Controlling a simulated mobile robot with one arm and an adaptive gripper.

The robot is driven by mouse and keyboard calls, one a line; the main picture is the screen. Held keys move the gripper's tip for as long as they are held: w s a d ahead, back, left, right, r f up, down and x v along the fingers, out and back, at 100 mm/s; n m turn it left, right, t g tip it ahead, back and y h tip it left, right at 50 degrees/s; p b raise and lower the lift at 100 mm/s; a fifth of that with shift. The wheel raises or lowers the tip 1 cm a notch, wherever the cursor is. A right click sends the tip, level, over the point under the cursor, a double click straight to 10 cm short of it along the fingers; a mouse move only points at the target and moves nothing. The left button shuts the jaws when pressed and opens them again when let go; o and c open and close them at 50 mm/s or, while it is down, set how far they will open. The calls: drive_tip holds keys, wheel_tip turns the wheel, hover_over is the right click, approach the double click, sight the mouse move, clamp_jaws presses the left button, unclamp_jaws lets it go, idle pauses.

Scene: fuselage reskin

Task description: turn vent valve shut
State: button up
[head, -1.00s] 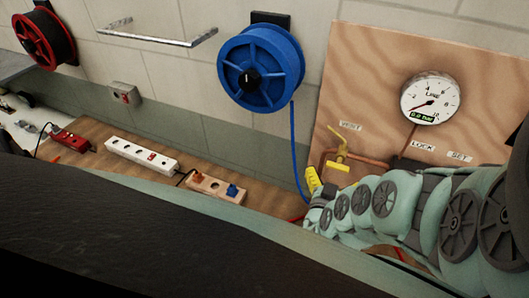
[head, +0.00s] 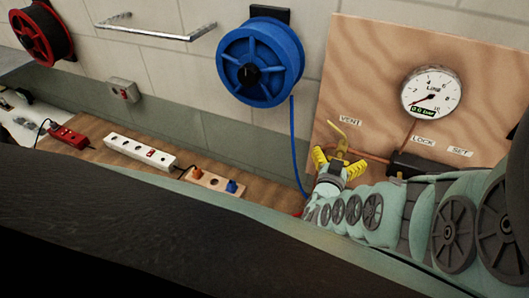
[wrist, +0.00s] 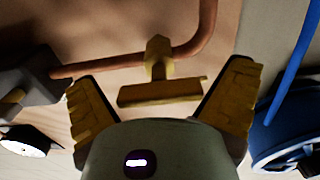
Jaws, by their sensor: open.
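The vent valve is on the plywood panel, below the VENT label (head: 350,121). Its yellow lever handle (head: 338,133) stands out from the copper pipe (head: 372,157). In the wrist view the brass handle (wrist: 160,91) lies crosswise between my fingertips, with its stem and the pipe behind it. My gripper (head: 340,163) is open, its yellow fingers spread to either side of the valve; the fingers also show in the wrist view (wrist: 165,98). I see no clear contact between fingers and handle. The gripper hides the lower part of the valve in the head view.
A gauge (head: 431,94) reading 0.0 bar is on the panel, above the LOCK and SET labels. A blue hose reel (head: 260,64) hangs to the left, its blue hose running down beside the panel. Power strips (head: 140,153) lie on the bench to the left.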

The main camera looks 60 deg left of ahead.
drive_tip(key=shift+c, duration=0.3)
drive_tip(key=c, duration=1.1)
